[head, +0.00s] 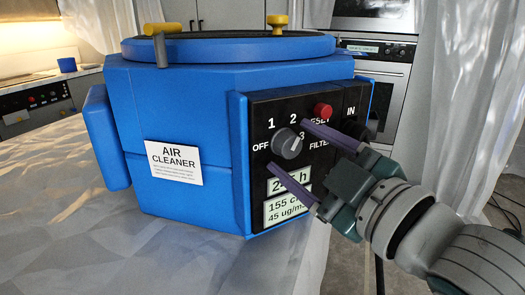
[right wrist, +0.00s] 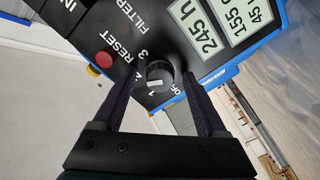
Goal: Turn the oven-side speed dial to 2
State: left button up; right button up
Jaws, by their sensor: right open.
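The speed dial (head: 288,143) is a round grey knob on the black panel of the blue air cleaner (head: 180,110), with OFF, 1, 2 and 3 printed around it. It also shows in the right wrist view (right wrist: 159,72) as a dark knob with a pale mark. Exactly which label the mark points at is hard to tell. My right gripper (head: 287,145) is open, its two dark purple fingers on either side of the dial. In the right wrist view the fingers (right wrist: 161,78) flank the knob; contact is not clear. My left gripper is not in view.
A red RESET button (head: 323,111) sits close above the upper finger. Two display labels (head: 289,187) lie below the dial. Yellow knobs (head: 277,22) stand on the cleaner's lid. An oven (head: 374,75) is behind at right. The grey table surface (head: 60,215) is clear at left.

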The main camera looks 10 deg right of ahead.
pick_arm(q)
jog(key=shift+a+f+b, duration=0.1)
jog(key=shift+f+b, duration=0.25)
pick_arm(e)
jog(key=v, duration=0.9)
jog(key=shift+s, duration=0.3)
jog(key=shift+d, duration=0.15)
